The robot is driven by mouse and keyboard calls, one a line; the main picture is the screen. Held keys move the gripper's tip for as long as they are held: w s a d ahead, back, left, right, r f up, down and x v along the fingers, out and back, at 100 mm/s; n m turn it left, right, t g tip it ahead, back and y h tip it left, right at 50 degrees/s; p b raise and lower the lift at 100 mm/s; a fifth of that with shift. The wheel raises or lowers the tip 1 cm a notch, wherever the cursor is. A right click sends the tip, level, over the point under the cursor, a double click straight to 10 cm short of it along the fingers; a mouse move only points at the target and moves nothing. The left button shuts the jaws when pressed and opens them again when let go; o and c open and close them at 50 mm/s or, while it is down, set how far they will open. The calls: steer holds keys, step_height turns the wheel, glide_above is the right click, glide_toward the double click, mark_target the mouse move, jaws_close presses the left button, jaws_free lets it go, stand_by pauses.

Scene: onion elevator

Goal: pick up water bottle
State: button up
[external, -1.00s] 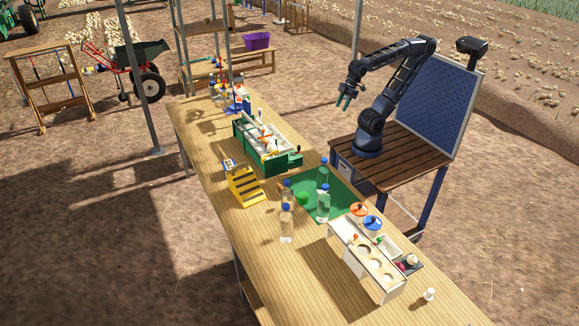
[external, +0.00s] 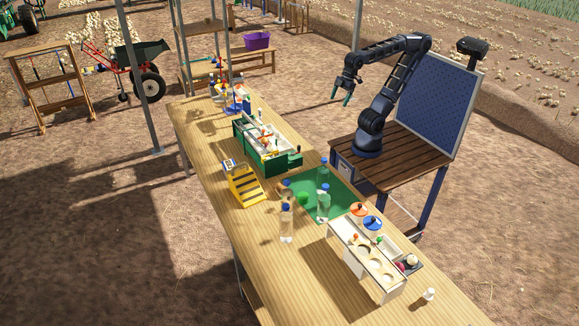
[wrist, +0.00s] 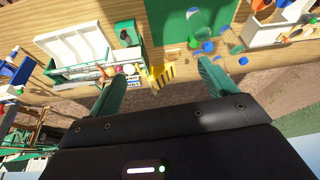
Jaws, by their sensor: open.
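Several clear water bottles with blue caps stand on the long wooden table in the external view. The nearest bottle (external: 286,226) is on bare wood, left of the green mat (external: 320,210). Another bottle (external: 323,206) stands on the mat, with one (external: 322,172) farther back. One more (external: 287,190) is partly hidden. Which one is meant, I cannot tell. My gripper (external: 340,97) is open and empty, high beyond the table's right edge, well apart from the bottles. Its green fingers (wrist: 163,85) show in the wrist view, where the bottles are small near the upper right.
A yellow striped stand (external: 245,187) and a green-and-white caddy (external: 265,145) are left of the bottles. A white rack with round holes (external: 365,262) and colored lids stands in front of the mat. A metal post (external: 139,75) rises beyond the table's left side. Bare wood lies at front left.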

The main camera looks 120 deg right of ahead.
steer(key=w+a+f+n+h, duration=0.25)
steer(key=w+f+n, duration=0.55)
steer(key=w+f, duration=0.5)
steer(key=w+a+f+n+h, duration=0.1)
steer(key=w+a+f+n, duration=0.3)
steer(key=w+f+n, duration=0.7)
steer(key=w+a+r+n+t, duration=0.5)
steer(key=a+r+n+t, duration=0.3)
steer(key=a+r, duration=0.3)
steer(key=s+a+r+n+t+y, duration=0.2)
steer(key=s+a+r+n+t, duration=0.15)
steer(key=a+r, duration=0.4)
steer(key=s+a+r+n+t+y, duration=0.2)
steer(key=s+a+r+n, duration=0.3)
steer(key=a, duration=0.3)
glide_toward(319, 202)
steer(key=shift+n, duration=0.25)
steer(key=shift+w+a+f, duration=0.1)
steer(key=shift+w, duration=2.05)
steer(key=shift+w+a+f, duration=0.1)
steer(key=shift+w+f, duration=0.05)
steer(key=shift+w, duration=2)
